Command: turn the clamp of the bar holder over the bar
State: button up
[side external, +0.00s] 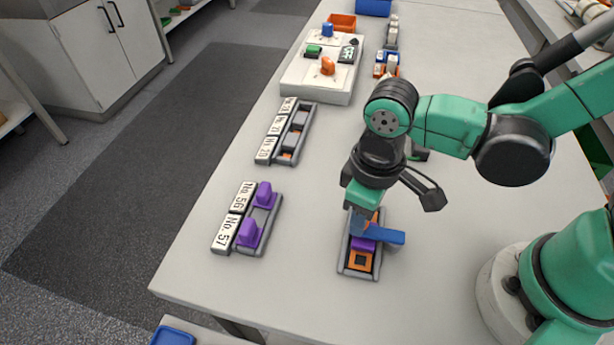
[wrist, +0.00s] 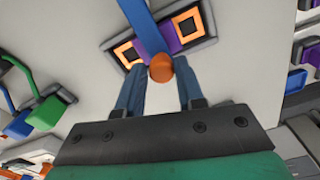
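The bar holder (side external: 345,268) is a grey frame on the table below my gripper. It also shows in the wrist view (wrist: 209,41). It has an orange square at each end and a purple piece (wrist: 169,37) between them, seemingly the bar. The blue clamp (side external: 388,237) lies crosswise over the purple piece; in the wrist view (wrist: 147,27) its arm runs up past the frame's edge. An orange knob (wrist: 161,68) sits at its near end. My gripper (wrist: 161,68) is open, with one blue-grey finger on each side of the knob. Contact cannot be told.
A rack with purple blocks (side external: 257,216) and labels No. 56 and No. 57 stands to the left. A second labelled rack (side external: 290,136) and a white box (side external: 318,80) stand farther back. The table between holder and racks is clear.

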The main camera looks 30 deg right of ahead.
jog(key=o, duration=0.3)
jog(key=shift+r, duration=2.8)
jog(key=w+d+r+m+t, duration=0.1)
jog(key=d+m+t, duration=0.1)
jog(key=d, duration=0.2)
jog(key=w+d+r+m+t, duration=0.2)
jog(key=d, duration=0.2)
jog(key=w+d+r+m+t, duration=0.1)
jog(key=w+d+t, duration=0.1)
jog(key=d, duration=0.3)
jog(key=shift+r+m+t, duration=0.15)
jog(key=shift+m+t, duration=0.25)
jog(key=shift+t, duration=0.1)
